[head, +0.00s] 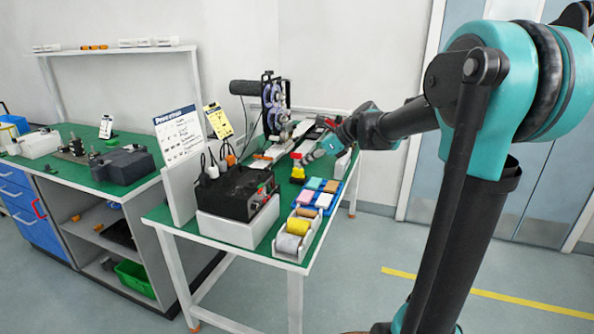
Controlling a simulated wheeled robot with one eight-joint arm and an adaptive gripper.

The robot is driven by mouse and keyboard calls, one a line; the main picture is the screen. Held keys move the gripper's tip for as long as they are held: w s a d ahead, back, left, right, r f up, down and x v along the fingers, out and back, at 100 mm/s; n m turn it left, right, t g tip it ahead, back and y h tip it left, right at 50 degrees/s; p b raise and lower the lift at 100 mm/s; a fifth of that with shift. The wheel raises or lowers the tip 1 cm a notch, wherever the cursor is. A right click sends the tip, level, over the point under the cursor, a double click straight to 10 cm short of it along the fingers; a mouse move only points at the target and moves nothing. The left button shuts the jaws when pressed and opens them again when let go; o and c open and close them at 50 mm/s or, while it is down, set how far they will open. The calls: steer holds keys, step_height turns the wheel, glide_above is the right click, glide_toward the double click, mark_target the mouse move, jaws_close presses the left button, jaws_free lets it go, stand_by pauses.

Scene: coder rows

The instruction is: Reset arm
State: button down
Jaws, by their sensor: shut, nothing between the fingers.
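My arm reaches in from the right side of the head view, a teal and black arm stretched leftward over the right end of the green-topped table (160,215). My gripper (312,156) is at its far end, small in the view, above the back part of that table. It is shut and holds nothing. Its fingertips are hard to make out against the things behind them.
A black box device (236,190) on a white base stands at the table's front. Open floor lies at right.

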steer(key=shift+d+r, duration=0.1)
steer(key=shift+r, duration=0.05)
steer(key=s+d+f+n+h, duration=0.4)
steer(key=s+d+f+n, duration=0.5)
steer(key=s+f+n, duration=0.2)
steer(key=s+d+f+n+h, duration=0.5)
steer(key=s+d+f+n, duration=0.4)
steer(key=s, duration=0.5)
step_height(320, 180, down, 3)
steer(key=shift+s+d+r+n+t, duration=0.1)
steer(key=shift+s+d+n+t, duration=0.25)
steer(key=shift+n, duration=0.65)
steer(key=shift+w, duration=0.15)
